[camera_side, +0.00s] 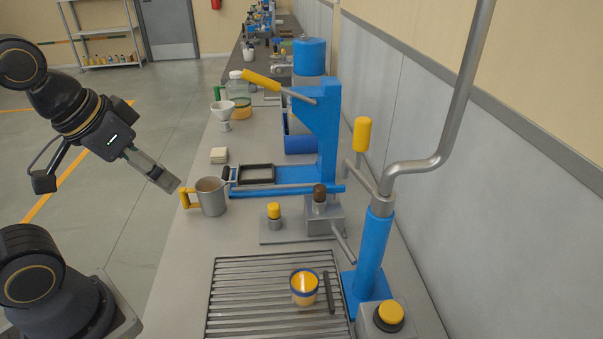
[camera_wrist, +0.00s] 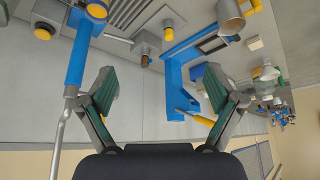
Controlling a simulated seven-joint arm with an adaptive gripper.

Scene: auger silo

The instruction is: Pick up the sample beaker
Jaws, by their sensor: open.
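A small cup with blue, white and yellow bands (camera_side: 304,288) stands upright on the slatted drain grate (camera_side: 235,290); it shows at the top edge of the wrist view (camera_wrist: 97,9). A metal mug with a yellow handle (camera_side: 211,198) stands on the bench farther back, and at the top of the wrist view (camera_wrist: 231,20). I cannot tell which of the two is the sample beaker. My gripper (camera_side: 168,182) is in the air left of the bench, close to the mug in the side picture. Its green-padded fingers (camera_wrist: 160,92) are spread apart and empty.
A blue press (camera_side: 328,135) with a yellow-gripped lever stands behind the mug. A blue post (camera_side: 376,255) with a bent grey pipe (camera_side: 450,135) rises right of the grate. A yellow button (camera_side: 390,314) sits at its foot. The bench front-left of the grate is clear.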

